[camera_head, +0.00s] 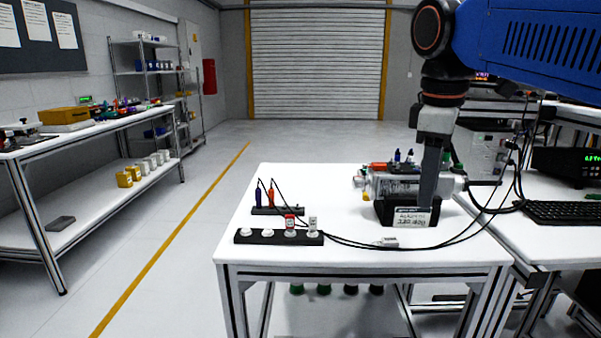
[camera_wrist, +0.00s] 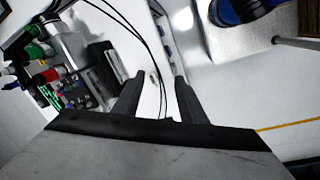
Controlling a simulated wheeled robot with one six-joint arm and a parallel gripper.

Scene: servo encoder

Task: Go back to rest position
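My gripper (camera_head: 430,190) points down over the work table, in front of a grey servo motor (camera_head: 385,184) in a black holder with a white label (camera_head: 412,216). It hides part of the motor. In the wrist view the two dark fingers (camera_wrist: 157,86) stand apart with no object clearly held between them. The motor's coloured connectors (camera_wrist: 48,76) show at the left there. A black strip (camera_head: 278,238) with white round seats carries a red piece (camera_head: 291,221) and a white piece (camera_head: 312,223). Behind it, a blue probe (camera_head: 259,195) and an orange probe (camera_head: 270,195) stand in a small rack.
Black cables (camera_head: 400,248) loop across the white table (camera_head: 340,190). A keyboard (camera_head: 562,212) and a meter with green digits (camera_head: 567,163) are on the right bench. A workbench (camera_head: 100,140) stands at left. The floor with a yellow line (camera_head: 165,245) is clear between.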

